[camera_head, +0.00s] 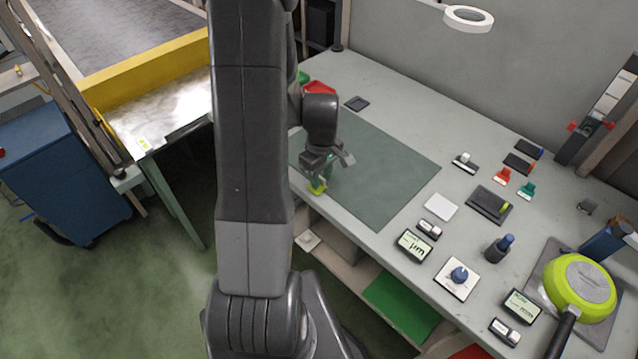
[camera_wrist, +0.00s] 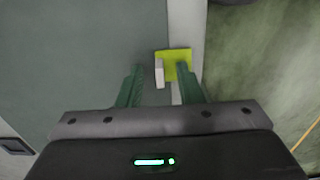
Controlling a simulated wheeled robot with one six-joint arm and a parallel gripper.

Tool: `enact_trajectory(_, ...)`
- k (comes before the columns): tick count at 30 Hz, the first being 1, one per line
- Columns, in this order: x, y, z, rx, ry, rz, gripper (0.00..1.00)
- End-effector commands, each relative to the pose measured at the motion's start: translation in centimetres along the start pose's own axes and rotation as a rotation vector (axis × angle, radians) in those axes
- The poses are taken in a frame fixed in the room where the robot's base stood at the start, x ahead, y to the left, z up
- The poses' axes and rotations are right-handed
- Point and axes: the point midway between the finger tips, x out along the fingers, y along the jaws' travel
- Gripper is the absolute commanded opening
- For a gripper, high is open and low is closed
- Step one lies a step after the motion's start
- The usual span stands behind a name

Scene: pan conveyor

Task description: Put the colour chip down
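The colour chip (camera_head: 317,187) is a small yellow-green square at the front left edge of the dark green mat (camera_head: 385,165). In the wrist view the chip (camera_wrist: 178,58) lies across the mat's edge and the pale table strip, with a light grey upright tab on its left side. My gripper (camera_wrist: 160,74) has its two green fingers spread, with the tab between their tips and gaps showing on both sides. The right fingertip overlaps the chip in the picture. In the head view my gripper (camera_head: 326,172) is low over the chip; its contact with the chip cannot be told.
The table's front edge is close to the chip, with green floor beyond. The mat's middle is clear. To the right are a white square (camera_head: 441,206), displays, a blue knob (camera_head: 459,274) and a lime pan (camera_head: 580,280). A red tray (camera_head: 319,88) is behind my arm.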

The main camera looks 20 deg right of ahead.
Motion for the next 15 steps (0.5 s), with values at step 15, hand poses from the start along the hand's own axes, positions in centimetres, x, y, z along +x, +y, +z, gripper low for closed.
enact_trajectory(15,-0.03,-0.01,0.0,0.0,0.0,0.0,0.0)
